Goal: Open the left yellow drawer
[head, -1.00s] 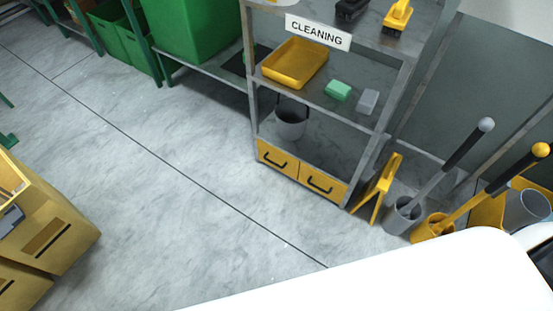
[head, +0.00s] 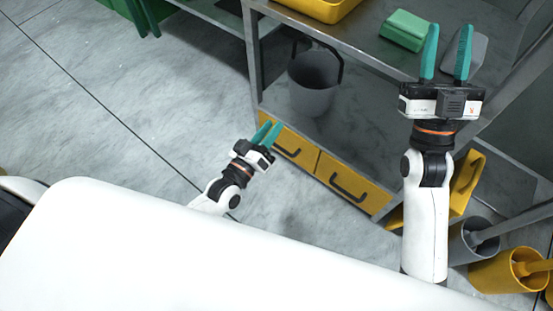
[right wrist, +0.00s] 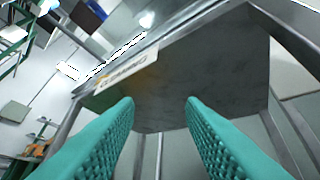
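The left yellow drawer (head: 291,147) is at the bottom of the grey metal shelf unit, with a dark bar handle (head: 288,153) on its front. It looks closed. The right yellow drawer (head: 352,184) beside it also looks closed. My left gripper (head: 267,134) has teal fingers with a small gap between them. It is open and empty, in front of the left drawer's left part in the head view; I cannot tell if it touches. My right gripper (head: 446,54) is raised near the middle shelf, open and empty. Its spread fingers also show in the right wrist view (right wrist: 160,110).
A grey bucket (head: 314,82) stands on the shelf above the drawers. A green block (head: 404,29) and a yellow tray (head: 318,8) are on the shelf higher up. A yellow folding sign (head: 466,183) and grey and yellow brush holders (head: 508,270) stand at right.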

